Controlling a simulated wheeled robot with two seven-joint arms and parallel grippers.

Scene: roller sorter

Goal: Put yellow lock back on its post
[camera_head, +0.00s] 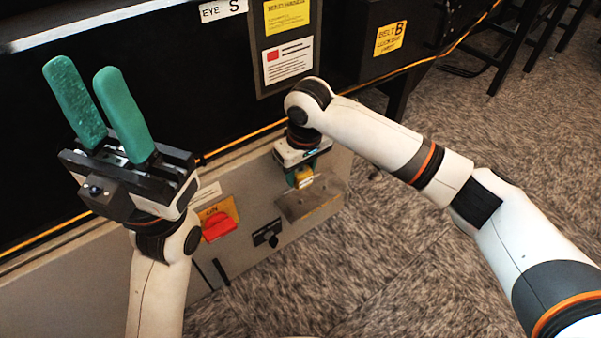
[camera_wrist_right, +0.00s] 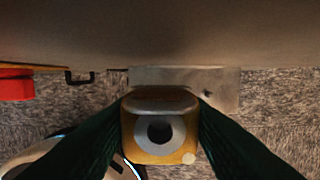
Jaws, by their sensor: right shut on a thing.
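The yellow lock (camera_wrist_right: 160,152) is between the green fingers of my right gripper (camera_wrist_right: 160,118). Its face has a grey ring with a dark centre. In the head view the lock (camera_head: 304,178) is small and partly hidden by my right gripper (camera_head: 299,172). It is in front of the panel, just above or at a grey metal shelf (camera_head: 318,203). In the wrist view this metal plate (camera_wrist_right: 180,75) lies behind the lock, with a small dark spot on it. I cannot clearly make out the post. My left gripper (camera_head: 84,68) is raised, open and empty.
A red handle (camera_head: 218,228) on a yellow plate and a black latch (camera_head: 266,235) sit on the grey panel, left of the shelf. A dark machine with signs (camera_head: 287,62) rises behind.

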